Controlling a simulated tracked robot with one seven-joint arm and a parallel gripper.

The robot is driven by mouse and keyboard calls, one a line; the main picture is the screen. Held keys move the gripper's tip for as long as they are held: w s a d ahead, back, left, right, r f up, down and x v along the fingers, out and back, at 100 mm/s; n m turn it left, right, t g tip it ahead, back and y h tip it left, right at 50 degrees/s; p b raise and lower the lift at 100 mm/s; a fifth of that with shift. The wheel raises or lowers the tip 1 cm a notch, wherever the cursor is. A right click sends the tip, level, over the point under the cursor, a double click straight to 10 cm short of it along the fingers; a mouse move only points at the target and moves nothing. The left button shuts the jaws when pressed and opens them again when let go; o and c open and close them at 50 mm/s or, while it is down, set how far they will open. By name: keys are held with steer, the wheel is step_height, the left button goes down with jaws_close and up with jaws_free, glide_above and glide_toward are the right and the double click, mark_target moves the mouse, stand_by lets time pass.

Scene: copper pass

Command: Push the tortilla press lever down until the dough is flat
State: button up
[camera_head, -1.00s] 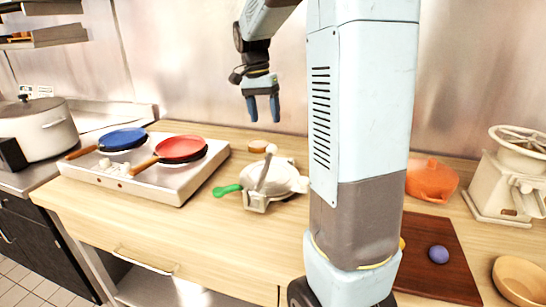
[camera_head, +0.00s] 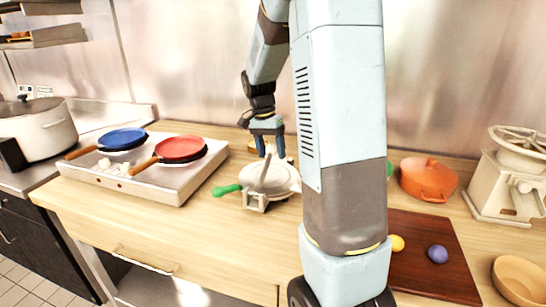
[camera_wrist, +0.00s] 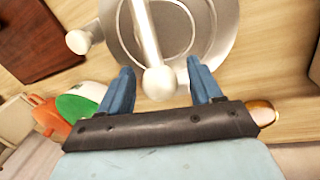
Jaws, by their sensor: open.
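My gripper (camera_head: 271,154) is open above the back of the press. In the wrist view, the blue fingers of my gripper (camera_wrist: 160,68) stand on either side of the knob, with gaps visible. No dough is visible inside the press.
A stove with a blue pan (camera_head: 123,139) and a red pan (camera_head: 180,148) is to the left. To the right are an orange pot (camera_head: 430,180), a brown board (camera_head: 440,285) with yellow (camera_head: 397,243) and purple (camera_head: 438,254) balls, and a grinder (camera_head: 505,190).

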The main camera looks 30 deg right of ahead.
steer(key=shift+s+d+f, duration=0.1)
steer(key=shift+s+f, duration=0.05)
steer(key=shift+f, duration=1.05)
jaws_close()
